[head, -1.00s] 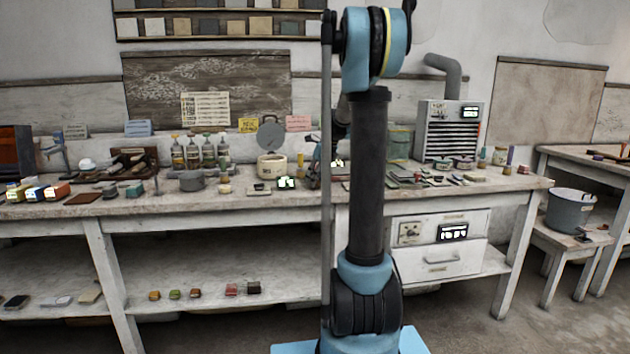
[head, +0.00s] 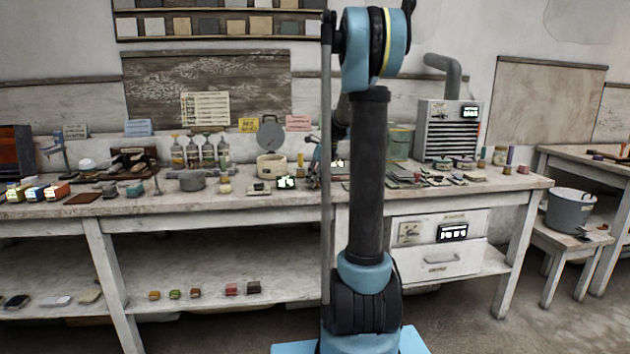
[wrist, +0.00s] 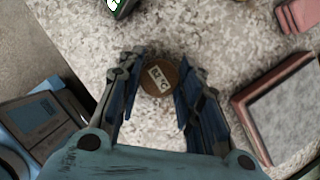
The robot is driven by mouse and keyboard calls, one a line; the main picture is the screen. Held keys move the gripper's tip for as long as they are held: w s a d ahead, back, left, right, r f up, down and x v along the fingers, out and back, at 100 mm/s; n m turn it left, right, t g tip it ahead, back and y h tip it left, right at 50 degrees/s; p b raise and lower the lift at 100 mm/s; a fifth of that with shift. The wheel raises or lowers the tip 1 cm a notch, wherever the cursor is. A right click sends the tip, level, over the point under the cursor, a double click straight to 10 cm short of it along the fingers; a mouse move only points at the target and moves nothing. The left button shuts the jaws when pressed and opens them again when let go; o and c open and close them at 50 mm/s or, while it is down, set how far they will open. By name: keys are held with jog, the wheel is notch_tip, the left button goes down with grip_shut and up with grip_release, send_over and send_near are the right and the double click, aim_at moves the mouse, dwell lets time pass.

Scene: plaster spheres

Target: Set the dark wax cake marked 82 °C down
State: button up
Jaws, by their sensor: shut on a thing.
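The dark wax cake (wrist: 160,78) is a round brown disc in the wrist view, with a pale label across its top; the label looks like 82 °C. My gripper (wrist: 159,84) is shut on it, one blue-grey finger on each side. The speckled pale bench top (wrist: 225,45) lies below the cake. I cannot tell whether the cake touches it. In the head view my arm hides most of the gripper, and the cake cannot be made out. The worktop (head: 232,202) there is crowded along its length.
In the wrist view, a red-brown framed grey slab (wrist: 284,108) lies to the right, a pink block (wrist: 298,15) at upper right, a dark device with a lit display (wrist: 120,6) at the top, and a grey-blue box (wrist: 40,122) at lower left. Bare surface lies above the cake.

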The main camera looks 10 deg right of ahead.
jog(key=shift+f, duration=0.4)
jog(key=o, duration=1)
jog(key=shift+r, duration=0.1)
jog(key=shift+r, duration=1.85)
jog(key=shift+s, duration=0.1)
